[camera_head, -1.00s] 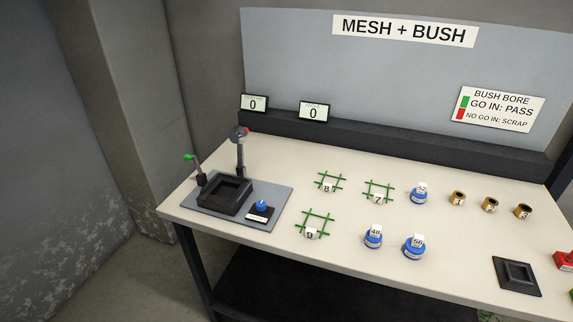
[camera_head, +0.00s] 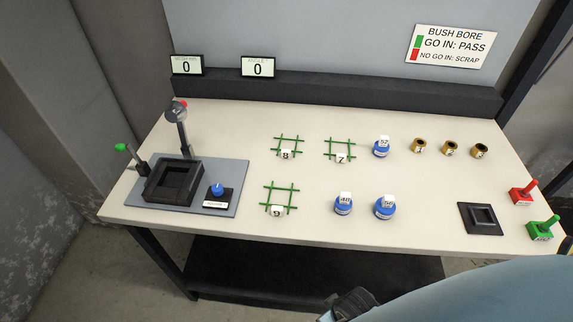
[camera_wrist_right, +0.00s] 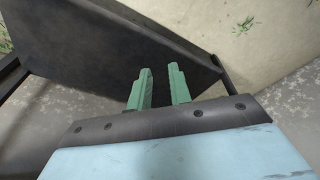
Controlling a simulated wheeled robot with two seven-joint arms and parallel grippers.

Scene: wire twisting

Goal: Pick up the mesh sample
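Three green mesh samples lie on the table in the head view: mesh 8 (camera_head: 287,146) at the back, mesh 7 (camera_head: 341,150) to its right, and mesh 9 (camera_head: 280,199) nearer the front edge. Each carries a white number tag. My right gripper (camera_wrist_right: 162,82) shows in the right wrist view with two green fingers apart and nothing between them. It is off the table, with the dark lower shelf and the floor in its view. My left gripper is in no current view.
A grey plate with a black square fixture (camera_head: 172,181) and blue knob (camera_head: 217,190) is at left. Several blue-based pieces and brass bushes (camera_head: 450,149) stand right of the meshes. A black square holder (camera_head: 481,217), red gauge (camera_head: 524,192) and green gauge (camera_head: 543,228) are at right.

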